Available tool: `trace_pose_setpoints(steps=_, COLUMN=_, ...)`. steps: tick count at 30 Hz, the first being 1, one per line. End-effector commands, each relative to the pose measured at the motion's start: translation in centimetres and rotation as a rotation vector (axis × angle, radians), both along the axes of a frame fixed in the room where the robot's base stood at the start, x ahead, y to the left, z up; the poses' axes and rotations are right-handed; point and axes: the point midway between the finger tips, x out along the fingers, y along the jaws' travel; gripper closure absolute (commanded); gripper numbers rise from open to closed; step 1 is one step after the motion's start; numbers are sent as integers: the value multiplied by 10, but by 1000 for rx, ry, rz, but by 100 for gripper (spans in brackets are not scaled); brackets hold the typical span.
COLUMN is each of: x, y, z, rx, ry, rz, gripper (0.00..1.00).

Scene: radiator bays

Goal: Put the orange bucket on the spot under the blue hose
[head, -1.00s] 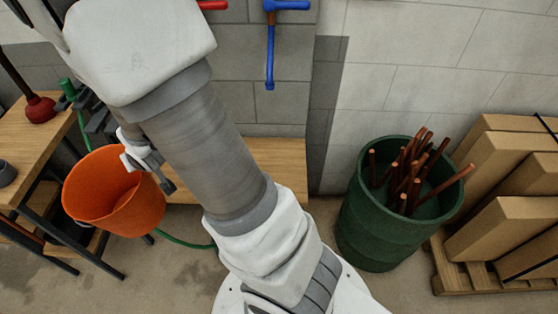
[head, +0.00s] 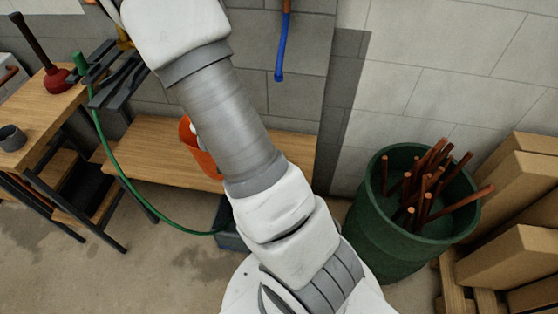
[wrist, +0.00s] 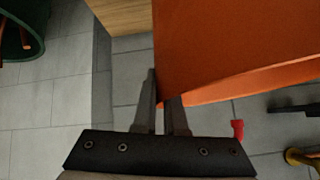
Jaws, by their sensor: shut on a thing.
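The orange bucket (head: 205,161) is mostly hidden behind my arm in the head view, in front of the wall. It fills the upper right of the wrist view (wrist: 245,45). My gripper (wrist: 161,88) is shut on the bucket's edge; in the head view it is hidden. The blue hose (head: 281,52) hangs down the grey wall, to the right of the bucket. Below it is the wooden bench (head: 150,150), partly covered by my arm. I cannot tell whether the bucket touches the bench. No marked spot shows.
A green barrel of copper-coloured rods (head: 385,215) stands right, beside stacked cardboard boxes (head: 515,205). A table (head: 45,115) with a red plunger (head: 57,77) and grey cup (head: 12,137) is left. A green hose (head: 120,177) hangs to the floor. A small red thing (wrist: 237,129) is near the bucket.

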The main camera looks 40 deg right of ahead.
Motion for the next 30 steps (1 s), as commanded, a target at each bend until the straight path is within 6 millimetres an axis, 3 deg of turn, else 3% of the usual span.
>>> trace_pose_setpoints(steps=3, x=-41, y=-43, z=-25, rx=9, ry=-13, rz=-265, gripper=100)
trace_pose_setpoints(steps=6, x=-75, y=-68, z=-40, rx=14, ry=-27, rz=-459, gripper=100)
trace_pose_setpoints(steps=9, x=-102, y=-83, z=-48, rx=14, ry=-40, rz=-602, gripper=100)
trace_pose_setpoints(steps=13, x=-122, y=-91, z=-54, rx=15, ry=-51, rz=-702, gripper=100)
trace_pose_setpoints(steps=17, x=-117, y=-100, z=-63, rx=15, ry=-56, rz=-730, gripper=100)
trace_pose_setpoints(steps=30, x=-44, y=-152, z=-117, rx=16, ry=-54, rz=-728, gripper=100)
